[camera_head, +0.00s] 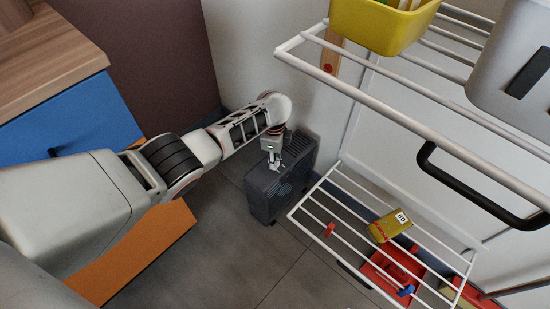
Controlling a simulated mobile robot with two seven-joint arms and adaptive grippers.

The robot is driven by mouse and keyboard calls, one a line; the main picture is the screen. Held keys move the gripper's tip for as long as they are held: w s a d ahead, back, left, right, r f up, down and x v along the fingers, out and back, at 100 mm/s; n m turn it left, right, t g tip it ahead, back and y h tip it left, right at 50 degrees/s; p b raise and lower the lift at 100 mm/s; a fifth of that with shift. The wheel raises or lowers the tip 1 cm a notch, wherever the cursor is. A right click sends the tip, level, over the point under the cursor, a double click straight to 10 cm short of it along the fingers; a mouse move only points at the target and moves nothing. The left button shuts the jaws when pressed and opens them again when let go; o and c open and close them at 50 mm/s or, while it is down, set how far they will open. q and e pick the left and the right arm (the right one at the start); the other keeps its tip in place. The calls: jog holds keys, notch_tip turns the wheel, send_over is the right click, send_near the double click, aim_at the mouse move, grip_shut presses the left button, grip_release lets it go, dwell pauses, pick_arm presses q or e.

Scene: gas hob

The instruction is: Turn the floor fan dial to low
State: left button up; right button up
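The floor fan (262,199) is a dark grey box with a slatted grille. It stands upright on the floor near the wall, at the centre of the view. My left arm reaches in from the left, and its gripper (275,165) points down at the fan's top edge. The gripper is small here, and I cannot tell whether its fingers are open or touching the fan. The dial cannot be made out; the gripper and wrist cover part of the fan's top. My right gripper is not in view.
A white wire rack (340,205) stands close to the fan's right, holding a yellow box (389,226) and a red item (392,268). Its upper shelf holds a yellow bin (385,27). A blue-and-orange cabinet (75,115) stands left. Grey floor (230,265) is clear in front.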

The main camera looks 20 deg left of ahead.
pick_arm(q)
jog(key=shift+s+f+m, duration=0.15)
jog(key=shift+m, duration=0.55)
jog(key=o, duration=1.1)
jog(key=shift+r, duration=0.6)
jog(key=r, duration=1.1)
jog(key=shift+s, duration=0.25)
